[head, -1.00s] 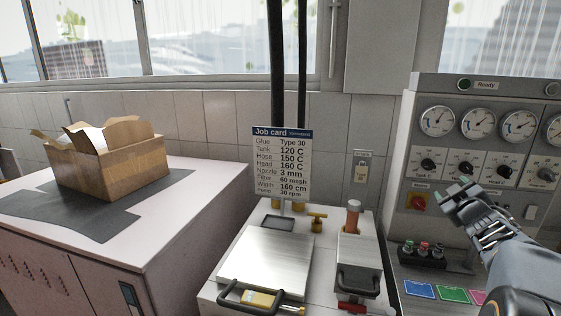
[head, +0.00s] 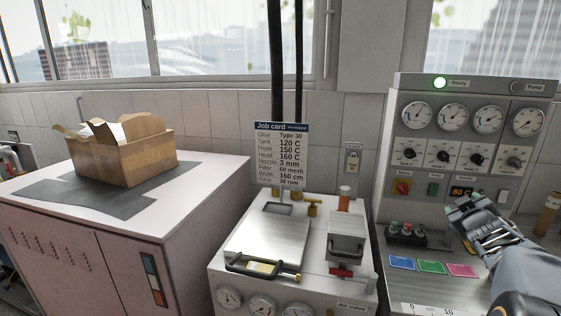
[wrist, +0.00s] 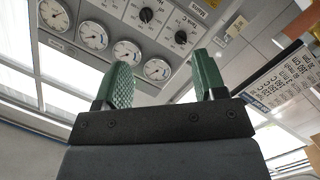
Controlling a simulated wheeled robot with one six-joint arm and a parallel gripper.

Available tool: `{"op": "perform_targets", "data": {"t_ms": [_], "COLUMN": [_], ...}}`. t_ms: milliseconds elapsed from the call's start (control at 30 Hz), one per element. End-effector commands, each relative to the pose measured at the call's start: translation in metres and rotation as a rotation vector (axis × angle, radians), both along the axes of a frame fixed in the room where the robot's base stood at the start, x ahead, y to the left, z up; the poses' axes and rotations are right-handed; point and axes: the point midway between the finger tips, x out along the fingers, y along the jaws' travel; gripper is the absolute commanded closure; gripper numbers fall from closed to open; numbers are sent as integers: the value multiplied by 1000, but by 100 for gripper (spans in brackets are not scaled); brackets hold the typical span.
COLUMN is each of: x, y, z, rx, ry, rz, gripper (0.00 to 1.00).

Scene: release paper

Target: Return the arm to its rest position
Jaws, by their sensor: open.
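My gripper (head: 470,213) is at the right of the head view, in front of the control panel (head: 465,95). Its jaws are open and empty. In the wrist view the two green fingers (wrist: 160,84) stand apart with nothing between them. Part of my arm shows at the lower right of the head view.
Left of the panel stands a glue machine (head: 230,285) with a metal lid and a job card (head: 282,155). Further left, an open cardboard box (head: 135,160) sits on a grey mat on a white cabinet (head: 215,185). Coloured pads (head: 432,266) lie below the gripper.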

Motion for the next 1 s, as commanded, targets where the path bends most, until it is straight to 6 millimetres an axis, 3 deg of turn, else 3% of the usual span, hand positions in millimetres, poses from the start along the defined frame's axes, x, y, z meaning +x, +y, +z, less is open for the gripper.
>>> {"op": "perform_targets", "data": {"t_ms": [200,367,467,600,800,900,1000], "x": [-31,-63,-94,-142,-200,-213,-216], "y": [-8,21,70,157,257,289,304], "z": [-46,-86,-117,-151,-171,-169,-163], "rx": [166,340,500,697,835,835,807], "ry": [134,280,425,649,874,898,890], "rz": [-189,-321,-388,-404,-305,-216,-151], "gripper": [36,36,36,36,36,36,36]}}
